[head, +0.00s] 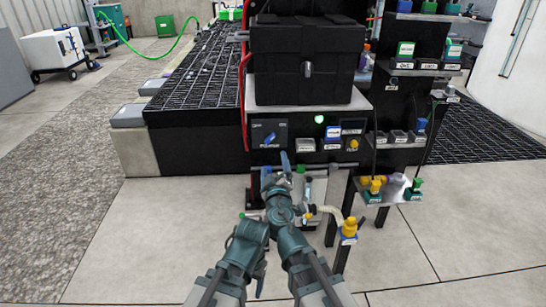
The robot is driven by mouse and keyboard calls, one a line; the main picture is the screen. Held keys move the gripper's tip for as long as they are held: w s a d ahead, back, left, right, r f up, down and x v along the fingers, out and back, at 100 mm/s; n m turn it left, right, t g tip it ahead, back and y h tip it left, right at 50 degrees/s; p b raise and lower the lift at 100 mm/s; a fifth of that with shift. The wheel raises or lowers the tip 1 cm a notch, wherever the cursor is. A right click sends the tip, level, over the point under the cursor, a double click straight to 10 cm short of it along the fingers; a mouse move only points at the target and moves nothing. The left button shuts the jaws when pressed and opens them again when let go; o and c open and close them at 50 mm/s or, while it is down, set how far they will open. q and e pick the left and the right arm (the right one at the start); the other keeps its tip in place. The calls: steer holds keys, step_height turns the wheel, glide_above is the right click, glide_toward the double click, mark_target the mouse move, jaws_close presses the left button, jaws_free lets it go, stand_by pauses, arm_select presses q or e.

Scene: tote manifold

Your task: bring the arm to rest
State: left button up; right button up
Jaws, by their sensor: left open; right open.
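My two arms come in from the bottom edge and close together in front of the bench. My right gripper (277,172) is the upper one. It is open and its fingers point up toward the front panel below the black case. I see nothing held between them, and I cannot tell whether they touch the panel. My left gripper (260,281) is lower, beside the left forearm, and partly hidden by the arms. It is open, and I see nothing in it.
A black case (306,65) sits on the bench above a panel with a blue handle (269,138) and a lit green lamp (319,119). Low shelf (381,192) with yellow and green fittings and a yellow valve (349,228) stand right.

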steer(key=shift+s, duration=0.35)
steer(key=shift+d, duration=0.15)
steer(key=s+d+f+m+g+h+p, duration=0.2)
steer(key=s+d+f+m+g+h, duration=0.5)
steer(key=d+f, duration=0.35)
steer(key=s+a+f+n+g+y+p, duration=0.1)
steer(key=s+a+f+g+y, duration=0.1)
steer(key=s+f+g, duration=0.3)
steer(key=s+a+g+y, duration=0.1)
steer(key=s+a+g, duration=0.15)
steer(key=s, duration=0.45)
steer(key=s+a+f+n+g+y+p, duration=0.1)
steer(key=s+a+f+g+y, duration=0.1)
steer(key=s+f+g, duration=0.3)
step_height(320, 180, up, 40)
steer(key=t+p, duration=0.1)
steer(key=p, duration=3.6)
steer(key=shift+s+f+m, duration=0.2)
steer(key=shift+s+m, duration=0.1)
